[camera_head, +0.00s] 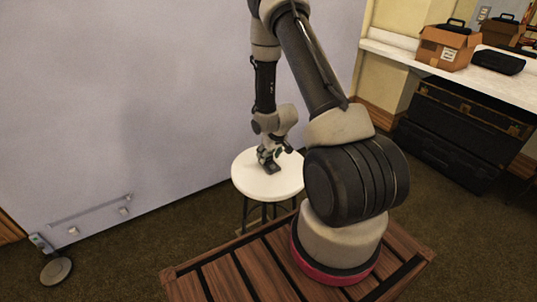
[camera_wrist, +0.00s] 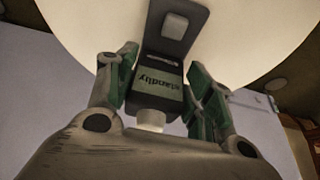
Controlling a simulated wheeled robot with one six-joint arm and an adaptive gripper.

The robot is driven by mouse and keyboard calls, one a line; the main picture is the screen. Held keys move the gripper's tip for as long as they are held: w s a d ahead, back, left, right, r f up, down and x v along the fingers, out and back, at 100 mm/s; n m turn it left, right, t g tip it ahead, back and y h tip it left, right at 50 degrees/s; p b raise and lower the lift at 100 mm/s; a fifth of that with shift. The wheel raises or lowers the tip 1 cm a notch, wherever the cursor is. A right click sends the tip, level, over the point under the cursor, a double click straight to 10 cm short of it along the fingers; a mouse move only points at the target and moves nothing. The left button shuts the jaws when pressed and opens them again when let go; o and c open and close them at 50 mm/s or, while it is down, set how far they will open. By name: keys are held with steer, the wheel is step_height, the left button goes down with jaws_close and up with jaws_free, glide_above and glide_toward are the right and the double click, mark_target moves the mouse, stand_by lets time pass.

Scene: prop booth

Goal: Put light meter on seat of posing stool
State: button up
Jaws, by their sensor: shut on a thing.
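The posing stool has a round white seat (camera_head: 250,182) on dark legs, close to the wall in the head view. The seat also fills the upper part of the wrist view (camera_wrist: 238,38). My gripper (camera_head: 269,158) is over the seat, pointing down. In the wrist view its green-padded fingers (camera_wrist: 163,72) are on both sides of a dark boxy light meter (camera_wrist: 158,78) with a printed label and a pale knob, and they are shut on it. In the head view the meter (camera_head: 272,168) is small and dark at the seat. I cannot tell whether it touches the seat.
A slatted wooden surface (camera_head: 215,283) lies in front of the stool. A white counter (camera_head: 400,48) at the right holds a cardboard box (camera_head: 447,48) and a black case (camera_head: 498,62), with dark trunks (camera_head: 460,125) below. A disc-based object (camera_head: 56,270) stands at the lower left.

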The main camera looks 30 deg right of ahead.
steer(key=shift+f, duration=0.1)
steer(key=o, duration=1.3)
